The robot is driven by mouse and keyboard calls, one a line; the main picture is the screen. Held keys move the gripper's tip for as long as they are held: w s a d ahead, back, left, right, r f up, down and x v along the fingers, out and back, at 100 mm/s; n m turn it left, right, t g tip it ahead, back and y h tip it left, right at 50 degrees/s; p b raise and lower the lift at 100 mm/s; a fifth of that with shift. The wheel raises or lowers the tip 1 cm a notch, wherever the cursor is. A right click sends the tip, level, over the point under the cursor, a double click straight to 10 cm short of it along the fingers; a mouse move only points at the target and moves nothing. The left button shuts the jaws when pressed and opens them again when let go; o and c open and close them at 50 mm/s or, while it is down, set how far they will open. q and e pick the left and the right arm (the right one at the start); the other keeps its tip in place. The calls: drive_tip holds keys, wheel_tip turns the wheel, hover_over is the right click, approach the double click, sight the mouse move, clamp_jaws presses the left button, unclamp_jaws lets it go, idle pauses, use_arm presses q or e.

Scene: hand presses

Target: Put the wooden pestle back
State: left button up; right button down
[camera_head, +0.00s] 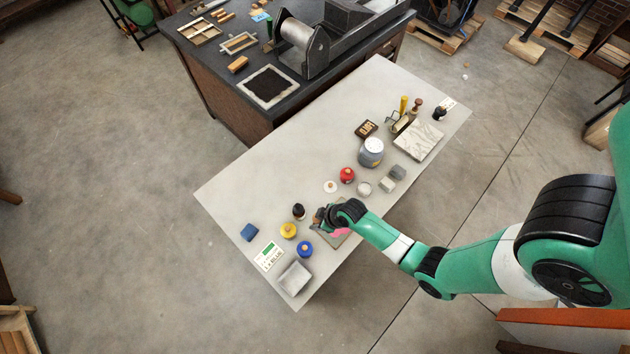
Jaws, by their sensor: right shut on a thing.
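My right gripper (318,219) is low over the near part of the pale table (235,190), beside a grey slab with a pink patch (341,234). It is shut on a small brownish thing that looks like the wooden pestle (317,214); the gripper hides most of it. I cannot tell whether its lower end touches the slab. A brown-handled upright tool (416,104) and a yellow cylinder (404,104) stand by a small holder (401,124) at the far right of the table. My left gripper is not in view.
Near the gripper are a black-topped bottle (298,211), yellow jar (288,230), blue jar (305,248), blue block (250,232) and card (269,257). A red jar (347,175) and grey-blue pot (371,152) stand mid-table. The table's left middle is clear. A dark bench (215,75) adjoins behind.

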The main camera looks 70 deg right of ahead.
drive_tip(key=w+d+f+b, duration=0.1)
drive_tip(key=d+f+b, duration=0.2)
drive_tip(key=w+d+f+b, duration=0.2)
drive_tip(key=d+b, duration=0.1)
drive_tip(key=d, duration=0.1)
drive_tip(key=w+d+f+b, duration=0.1)
drive_tip(key=d+f+b, duration=0.2)
drive_tip(key=d, duration=0.1)
drive_tip(key=shift+w+f, duration=0.3)
drive_tip(key=shift+w, duration=0.05)
drive_tip(key=shift+w+d+f, duration=0.15)
drive_tip(key=shift+d+f, duration=0.1)
drive_tip(key=shift+d, duration=0.05)
drive_tip(key=shift+w+d+r, duration=0.1)
drive_tip(key=shift+d, duration=0.05)
drive_tip(key=f+b, duration=0.1)
drive_tip(key=b, duration=0.1)
drive_tip(key=f+b, duration=0.2)
drive_tip(key=shift+w+d+f, duration=0.15)
drive_tip(key=shift+d+f, duration=0.15)
drive_tip(key=shift+d, duration=0.1)
drive_tip(key=shift+f+b, duration=0.3)
drive_tip(key=shift+f, duration=0.05)
drive_tip(key=shift+r, duration=0.2)
drive_tip(key=shift+a+f, duration=0.1)
drive_tip(key=shift+f, duration=0.1)
drive_tip(key=shift+c, duration=1.9)
unclamp_jaws()
